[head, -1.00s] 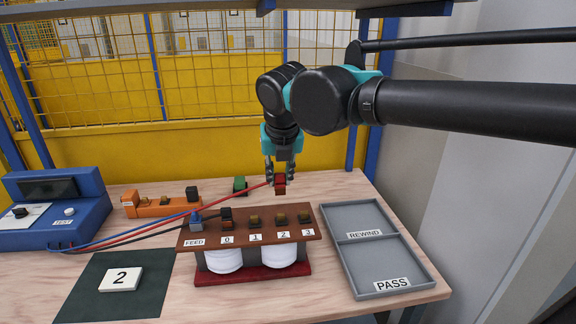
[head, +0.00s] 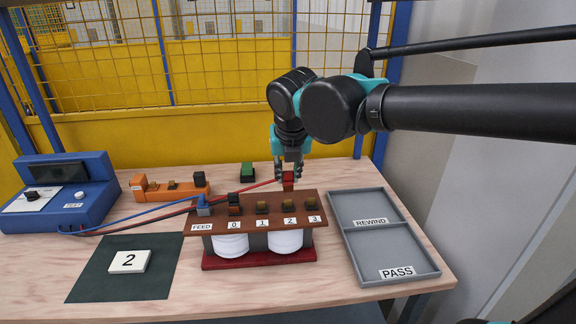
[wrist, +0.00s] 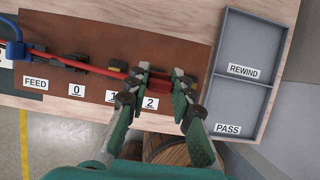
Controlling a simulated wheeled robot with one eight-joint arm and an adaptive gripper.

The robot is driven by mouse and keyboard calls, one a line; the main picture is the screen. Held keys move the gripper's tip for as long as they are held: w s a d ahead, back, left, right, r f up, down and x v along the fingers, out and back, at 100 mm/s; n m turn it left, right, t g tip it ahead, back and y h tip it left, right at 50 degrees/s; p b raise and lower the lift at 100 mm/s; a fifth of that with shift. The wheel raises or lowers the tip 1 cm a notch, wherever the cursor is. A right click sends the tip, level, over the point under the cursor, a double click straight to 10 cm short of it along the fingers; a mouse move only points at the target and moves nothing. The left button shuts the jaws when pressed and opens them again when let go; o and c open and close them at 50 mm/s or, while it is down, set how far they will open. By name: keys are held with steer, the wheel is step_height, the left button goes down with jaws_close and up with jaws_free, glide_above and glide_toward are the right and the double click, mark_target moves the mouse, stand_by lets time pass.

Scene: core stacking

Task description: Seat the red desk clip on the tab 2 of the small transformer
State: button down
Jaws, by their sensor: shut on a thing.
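The small transformer (head: 270,250) stands on the bench, with a brown top board carrying several brass tabs over white coils and a red base. Tab 2 (head: 289,206) is behind the label "2", which also shows in the wrist view (wrist: 150,103). My gripper (head: 288,173) is shut on the red desk clip (head: 288,183). The clip looks just above tab 2, with a small gap in the head view. In the wrist view the clip (wrist: 158,83) lies between my fingers (wrist: 154,88), which hide tab 2. A red cable runs left from the clip.
A blue clip (head: 204,207) is at FEED and a black clip (head: 234,199) at tab 0. Tabs 1 (head: 262,207) and 3 (head: 312,203) flank tab 2. A grey tray (head: 385,240) stands right; a blue tester (head: 65,195), orange block (head: 170,187) and green block (head: 248,172) stand around.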

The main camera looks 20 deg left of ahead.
mark_target(289, 185)
steer(key=shift+f, duration=1.05)
steer(key=shift+f, duration=1.6)
stand_by(0.6)
steer(key=c, duration=1.2)
jaws_free()
steer(key=v, duration=1.2)
steer(key=shift+f, duration=0.1)
